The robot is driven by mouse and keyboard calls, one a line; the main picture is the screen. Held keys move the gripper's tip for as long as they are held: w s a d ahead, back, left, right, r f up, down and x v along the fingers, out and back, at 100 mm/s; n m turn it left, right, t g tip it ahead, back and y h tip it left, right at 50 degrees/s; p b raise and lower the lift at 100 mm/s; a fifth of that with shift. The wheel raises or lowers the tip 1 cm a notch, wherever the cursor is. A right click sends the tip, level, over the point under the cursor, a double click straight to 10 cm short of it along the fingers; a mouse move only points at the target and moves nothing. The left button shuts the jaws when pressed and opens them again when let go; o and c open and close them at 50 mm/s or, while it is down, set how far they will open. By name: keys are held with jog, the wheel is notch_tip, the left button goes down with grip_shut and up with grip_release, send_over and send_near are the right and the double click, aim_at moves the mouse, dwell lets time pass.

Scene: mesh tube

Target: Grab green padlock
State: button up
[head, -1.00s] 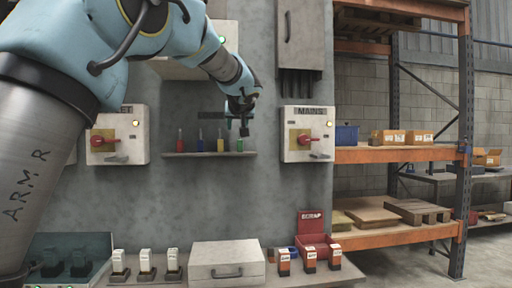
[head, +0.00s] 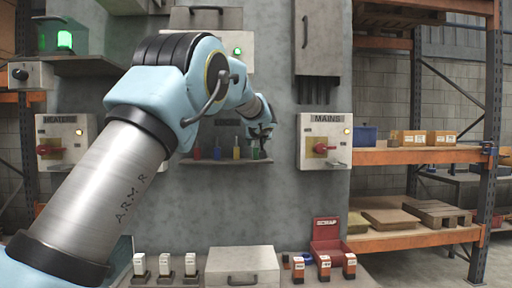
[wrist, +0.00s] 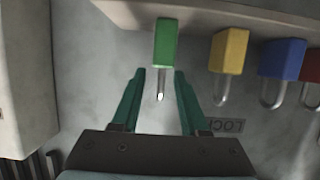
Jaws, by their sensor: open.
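The green padlock (wrist: 166,43) is in the wrist view with its shackle pointing toward my gripper. My gripper (wrist: 159,76) is open, with one green finger on each side of the shackle's end. The padlock body lies beyond the fingertips, and I see no contact. In the head view the green padlock (head: 256,153) is at the right end of a small wall shelf (head: 215,162), and my gripper (head: 262,136) is right above it, partly hiding it.
A yellow padlock (wrist: 229,50), a blue padlock (wrist: 282,60) and a red padlock (wrist: 311,65) stand in a row beside the green one. The MAINS switch box (head: 325,141) is on the wall just right of the shelf. A grey case (head: 242,266) is on the bench below.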

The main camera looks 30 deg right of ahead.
jog(key=shift+w, duration=0.15)
grip_shut()
dwell(1.4)
